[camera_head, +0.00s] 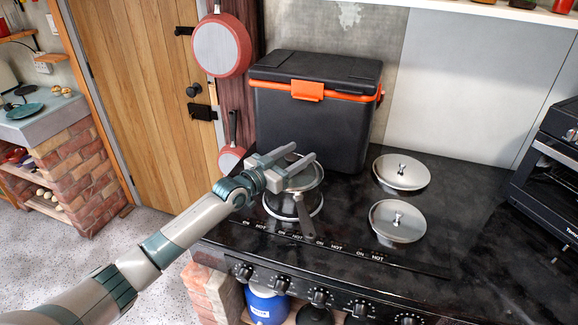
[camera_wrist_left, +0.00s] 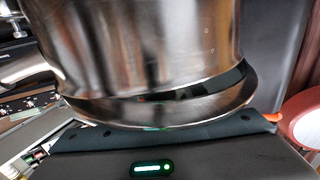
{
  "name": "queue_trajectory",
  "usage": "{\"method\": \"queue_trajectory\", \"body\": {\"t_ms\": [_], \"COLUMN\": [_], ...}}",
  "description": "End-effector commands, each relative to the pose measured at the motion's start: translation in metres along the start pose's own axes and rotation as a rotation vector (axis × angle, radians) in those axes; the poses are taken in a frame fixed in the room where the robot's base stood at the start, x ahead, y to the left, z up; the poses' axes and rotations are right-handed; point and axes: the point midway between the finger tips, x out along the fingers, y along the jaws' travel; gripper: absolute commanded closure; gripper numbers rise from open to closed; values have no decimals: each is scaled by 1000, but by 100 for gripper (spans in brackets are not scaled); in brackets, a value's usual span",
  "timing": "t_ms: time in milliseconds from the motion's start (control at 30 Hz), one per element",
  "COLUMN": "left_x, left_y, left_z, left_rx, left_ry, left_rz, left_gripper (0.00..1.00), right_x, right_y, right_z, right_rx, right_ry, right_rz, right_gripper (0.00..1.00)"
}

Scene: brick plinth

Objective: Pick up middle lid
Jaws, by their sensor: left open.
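Three round steel lids show in the head view. One lid (camera_head: 304,178) is on the steel pot (camera_head: 284,206) at the left of the stove, partly hidden by my left gripper. A second lid (camera_head: 397,222) lies at the front right and a third lid (camera_head: 402,172) lies behind it, both knob up. My left gripper (camera_head: 304,153) is open over the pot, its fingers across the pot's lid and pointing to the back right. I cannot tell whether they touch the lid or its knob. The left wrist view shows the pot's steel side (camera_wrist_left: 150,45) close up. My right gripper is not in view.
A black cooler box (camera_head: 315,120) with an orange latch stands right behind the pot. A black oven (camera_head: 555,150) stands at the right. The black stovetop (camera_head: 470,235) is clear right of the lids.

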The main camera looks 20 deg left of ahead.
Motion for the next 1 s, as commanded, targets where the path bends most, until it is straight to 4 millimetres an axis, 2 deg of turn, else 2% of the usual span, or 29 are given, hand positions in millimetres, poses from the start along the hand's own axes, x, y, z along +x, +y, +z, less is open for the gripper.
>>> {"method": "queue_trajectory", "body": {"t_ms": [133, 600, 633, 833, 1000], "left_x": [10, 11, 11, 11, 11], "left_y": [0, 0, 0, 0, 0], "left_z": [0, 0, 0, 0, -1], "left_rx": [-1, 0, 0, 0, 0], "left_ry": [-1, 0, 0, 0, 2], "left_rz": [0, 0, 0, 0, 0], "left_gripper": [48, 48, 50, 98, 100], "right_x": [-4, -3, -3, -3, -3], "right_y": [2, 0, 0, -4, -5], "right_z": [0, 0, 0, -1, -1], "right_rx": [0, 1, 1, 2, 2], "right_ry": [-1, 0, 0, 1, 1], "right_rz": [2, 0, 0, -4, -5], "right_gripper": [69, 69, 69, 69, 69]}}
